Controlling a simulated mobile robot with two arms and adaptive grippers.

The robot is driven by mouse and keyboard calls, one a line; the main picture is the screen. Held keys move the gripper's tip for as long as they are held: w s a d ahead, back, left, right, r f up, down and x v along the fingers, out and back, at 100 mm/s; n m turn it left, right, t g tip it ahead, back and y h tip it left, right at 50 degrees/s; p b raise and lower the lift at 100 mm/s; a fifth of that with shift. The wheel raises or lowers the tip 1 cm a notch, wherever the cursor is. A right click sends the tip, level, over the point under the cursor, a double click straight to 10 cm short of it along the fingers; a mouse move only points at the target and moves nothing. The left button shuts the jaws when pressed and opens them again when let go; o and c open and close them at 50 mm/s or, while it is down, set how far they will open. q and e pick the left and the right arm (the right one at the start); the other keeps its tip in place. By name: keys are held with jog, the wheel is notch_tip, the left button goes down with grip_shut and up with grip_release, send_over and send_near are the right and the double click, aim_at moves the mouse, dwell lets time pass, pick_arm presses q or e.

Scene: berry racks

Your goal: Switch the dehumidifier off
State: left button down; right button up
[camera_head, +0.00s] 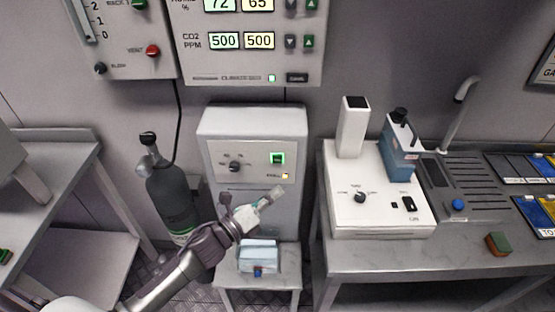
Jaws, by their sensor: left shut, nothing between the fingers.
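The dehumidifier (253,125) looks to be the pale grey box below the wall panels, in the middle of the view. Its front has a dark knob (235,167) on the left and a green-lit switch (277,158) on the right. A small amber light (285,176) glows below the switch. My left gripper (277,193) is shut and empty, in front of the box, its tips a little below the amber light in the picture. I cannot tell how far the tips are from the front. My left arm covers part of the box's lower left. My right gripper is not in view.
A pale blue container (258,257) sits on a low stand below the box. A dark gas cylinder (172,200) stands to the left. On the right bench (350,260) stands a white device (375,210). A climate panel (250,65) hangs above.

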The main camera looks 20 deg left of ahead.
aim_at(277, 159)
pick_arm(q)
jog(key=w, duration=0.2)
jog(key=w+a+b, duration=0.1)
jog(key=w, duration=0.2)
jog(key=w+a+b, duration=0.1)
jog(key=w, duration=0.2)
jog(key=shift+a, duration=0.2)
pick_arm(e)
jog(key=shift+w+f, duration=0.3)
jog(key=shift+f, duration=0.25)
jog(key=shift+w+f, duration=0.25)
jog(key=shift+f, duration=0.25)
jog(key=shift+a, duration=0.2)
pick_arm(q)
jog(key=shift+w, duration=0.15)
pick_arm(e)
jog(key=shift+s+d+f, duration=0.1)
pick_arm(q)
jog(key=shift+w+a+b, duration=0.1)
jog(key=shift+w+b, duration=0.2)
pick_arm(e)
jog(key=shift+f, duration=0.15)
